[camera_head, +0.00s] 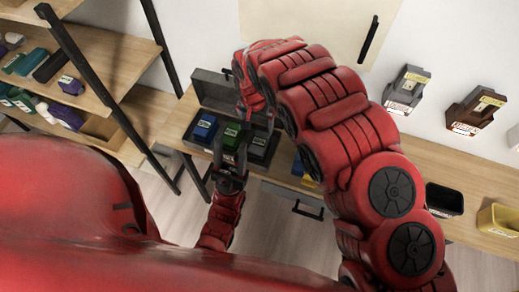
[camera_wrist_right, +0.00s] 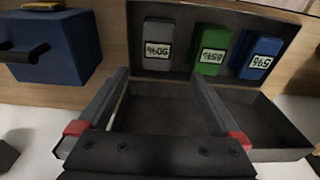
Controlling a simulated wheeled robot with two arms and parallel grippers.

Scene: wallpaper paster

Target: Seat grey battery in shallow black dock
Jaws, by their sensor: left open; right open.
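The grey battery (camera_wrist_right: 158,47) lies in a compartment of the open dark case (camera_wrist_right: 285,122), beside a green one (camera_wrist_right: 211,50) and a blue one (camera_wrist_right: 258,56). In the head view the grey battery (camera_head: 258,142) is at the right of the row. My right gripper (camera_wrist_right: 160,76) is open and empty, its fingertips just short of the grey battery, one toward each side.
A yellow bin (camera_head: 499,219) stands at the far right. Labelled grey (camera_head: 405,90) and brown (camera_head: 474,110) devices are above the bins. A shelf (camera_head: 125,60) holds several items at left. A blue box with a black handle (camera_wrist_right: 55,50) is near the case. My right arm hides much of the table.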

